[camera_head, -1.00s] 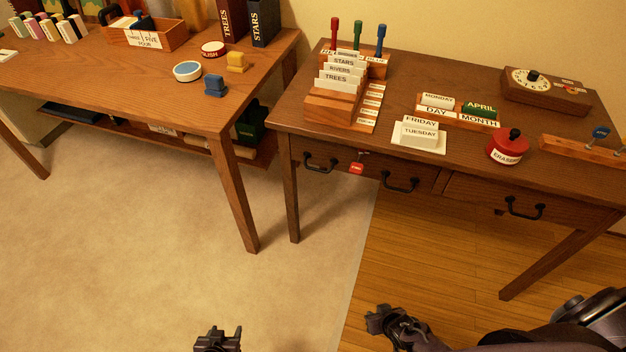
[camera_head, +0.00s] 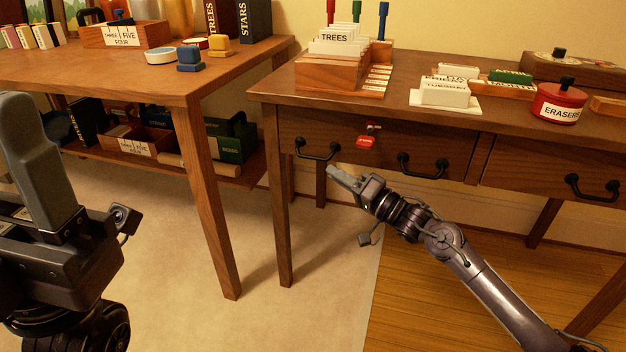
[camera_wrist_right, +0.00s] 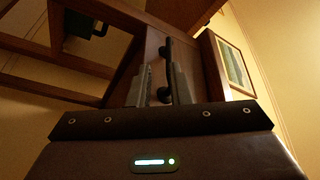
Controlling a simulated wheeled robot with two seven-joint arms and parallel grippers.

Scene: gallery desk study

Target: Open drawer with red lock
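The drawer with the red lock (camera_head: 366,141) is the left drawer (camera_head: 385,140) of the right-hand desk, and its front looks flush. It has two dark handles, a left one (camera_head: 317,153) and a right one (camera_head: 423,168). My right gripper (camera_head: 336,174) is just below and in front of the left handle. In the right wrist view, its two fingers (camera_wrist_right: 162,88) are apart, with a dark handle (camera_wrist_right: 167,62) seen between them; contact cannot be told. My left gripper (camera_head: 42,160) is raised large at the left edge, away from the drawer; its finger gap is hidden.
Another drawer (camera_head: 560,178) is to the right. The desktop (camera_head: 410,115) holds a card box (camera_head: 330,72), date blocks (camera_head: 445,92) and a red eraser pot (camera_head: 560,103). The left table (camera_head: 120,82) stands close by, its leg (camera_head: 212,205) left of the desk. Floor space in front is clear.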

